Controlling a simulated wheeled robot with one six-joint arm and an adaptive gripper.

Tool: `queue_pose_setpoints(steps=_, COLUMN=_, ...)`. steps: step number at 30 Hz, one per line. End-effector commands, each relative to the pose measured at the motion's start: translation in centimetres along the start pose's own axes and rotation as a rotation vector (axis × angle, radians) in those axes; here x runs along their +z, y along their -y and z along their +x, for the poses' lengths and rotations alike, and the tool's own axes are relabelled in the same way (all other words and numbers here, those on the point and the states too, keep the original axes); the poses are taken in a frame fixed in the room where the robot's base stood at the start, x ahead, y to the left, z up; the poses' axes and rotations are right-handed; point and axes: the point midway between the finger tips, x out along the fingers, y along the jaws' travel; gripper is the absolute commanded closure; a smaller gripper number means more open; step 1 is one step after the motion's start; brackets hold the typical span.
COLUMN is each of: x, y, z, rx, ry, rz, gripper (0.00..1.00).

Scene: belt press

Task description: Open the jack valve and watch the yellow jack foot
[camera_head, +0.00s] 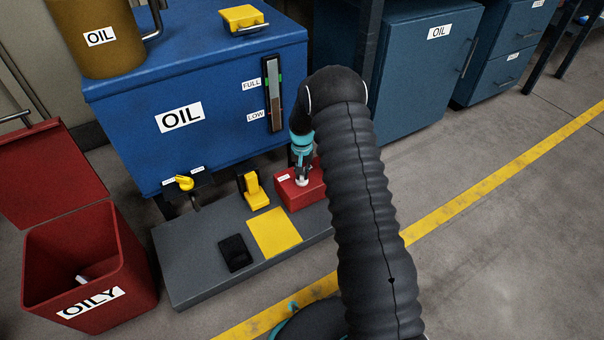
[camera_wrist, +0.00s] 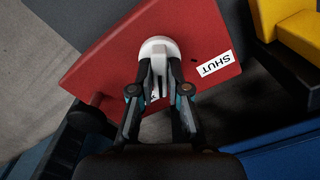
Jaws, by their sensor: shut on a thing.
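A red block (camera_head: 291,194) stands at the right part of the grey plinth. It also shows in the wrist view (camera_wrist: 110,66), with a white label (camera_wrist: 215,66) reading SHUT. A white round knob (camera_head: 302,182) sits on its top. My gripper (camera_wrist: 158,92) is shut on the white knob (camera_wrist: 160,48), one finger on each side. The fingers hide part of the knob. A yellow foot-shaped piece (camera_head: 256,191), likely the jack foot, stands left of the red block. A yellow piece (camera_wrist: 298,36) at the upper right of the wrist view looks like the same one.
The grey plinth (camera_head: 190,270) also bears a flat yellow square (camera_head: 274,232) and a black cloth-like pad (camera_head: 235,252). A blue oil tank (camera_head: 120,120) with a yellow tap (camera_head: 184,182) stands behind. A red OILY bin (camera_head: 130,262) is at left. My arm covers the right side.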

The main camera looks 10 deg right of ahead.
Motion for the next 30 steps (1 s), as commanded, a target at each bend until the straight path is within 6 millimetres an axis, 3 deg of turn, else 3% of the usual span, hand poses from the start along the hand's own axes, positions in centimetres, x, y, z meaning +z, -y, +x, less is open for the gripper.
queue_pose_setpoints(steps=12, x=-0.08, y=-0.1, z=-0.05, rx=-0.001, ry=-0.003, rz=0.196, gripper=1.0)
queue_pose_setpoints(steps=29, x=-0.08, y=-0.09, z=-0.07, rx=-0.001, ry=-0.003, rz=0.226, gripper=1.0)
queue_pose_setpoints(steps=30, x=-0.08, y=-0.09, z=-0.07, rx=-0.001, ry=-0.003, rz=0.226, gripper=0.8)
